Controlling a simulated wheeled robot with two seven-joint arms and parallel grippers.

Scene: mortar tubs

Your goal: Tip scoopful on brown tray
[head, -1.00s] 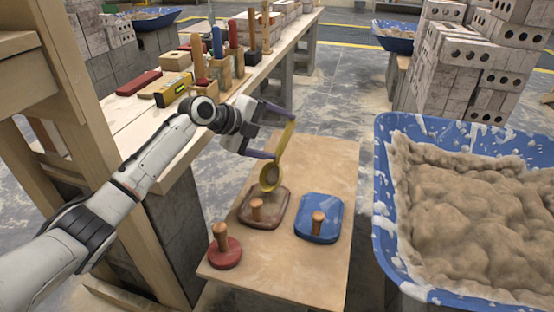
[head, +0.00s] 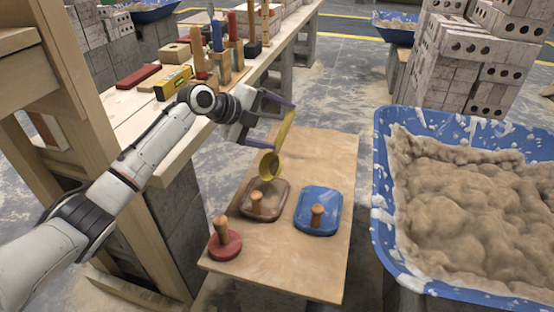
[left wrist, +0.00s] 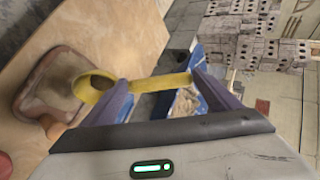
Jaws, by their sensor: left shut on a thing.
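My left gripper (head: 281,124) is shut on the handle of a yellow scoop (head: 272,163). The scoop hangs steeply tilted, bowl down, over the far part of the brown tray (head: 277,206). The tray lies on a plywood board and has a wooden peg handle at its near side. A paler patch shows on its surface below the scoop; I cannot tell whether it is mortar. In the left wrist view, the scoop's bowl (left wrist: 88,88) overlaps the edge of the brown tray (left wrist: 36,97). The bowl's inside is dark and its contents are unclear. My right gripper is not in view.
A blue tray (head: 330,202) and a red round piece (head: 222,249), both with wooden pegs, share the plywood board (head: 287,268). A blue tub (head: 382,195) full of mortar stands at right. A workbench with tools (head: 172,84) runs along the left behind my arm.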

